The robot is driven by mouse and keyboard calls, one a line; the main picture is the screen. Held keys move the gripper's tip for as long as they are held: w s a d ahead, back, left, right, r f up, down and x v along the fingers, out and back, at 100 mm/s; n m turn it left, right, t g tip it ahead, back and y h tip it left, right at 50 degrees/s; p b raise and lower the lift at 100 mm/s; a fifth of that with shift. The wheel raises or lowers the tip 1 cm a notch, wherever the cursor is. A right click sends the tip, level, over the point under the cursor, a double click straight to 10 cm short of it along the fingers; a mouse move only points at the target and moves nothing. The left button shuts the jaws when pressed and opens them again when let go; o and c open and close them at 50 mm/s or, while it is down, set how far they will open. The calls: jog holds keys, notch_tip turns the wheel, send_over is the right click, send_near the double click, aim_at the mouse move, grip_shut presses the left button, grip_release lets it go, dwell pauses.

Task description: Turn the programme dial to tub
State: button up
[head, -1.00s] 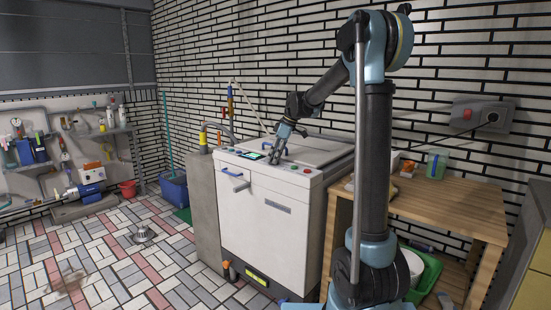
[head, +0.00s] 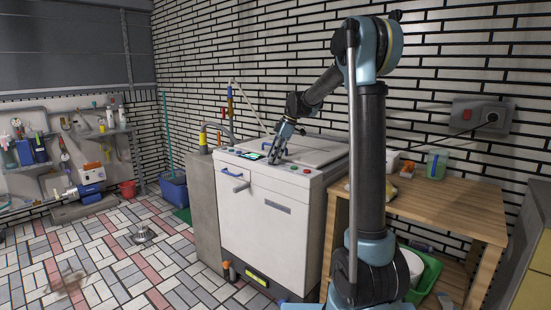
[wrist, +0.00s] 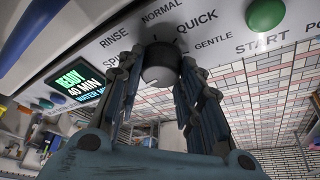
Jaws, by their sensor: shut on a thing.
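The programme dial (wrist: 160,68) is a dark round knob on the white panel of the washing machine (head: 262,225). The wrist view shows it between the fingers of my gripper (wrist: 162,62), which is shut on it from both sides. Labels around it read RINSE, NORMAL, QUICK and GENTLE, with a partly hidden one starting SP. I see no label reading tub. A display (wrist: 78,84) reads READY, 40 MIN. In the head view my gripper (head: 274,160) reaches down onto the panel and hides the dial.
A green button (wrist: 265,13) lies beside the dial near START. A wooden table (head: 455,208) stands to the right of the machine, and a grey block (head: 202,205) to its left. The tiled floor (head: 140,270) at the left is mostly clear.

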jog(key=o, duration=1.1)
jog(key=shift+c, duration=0.2)
jog(key=shift+r, duration=0.1)
jog(key=v, duration=1.1)
jog(key=shift+d+r, duration=0.15)
jog(key=shift+r, duration=0.2)
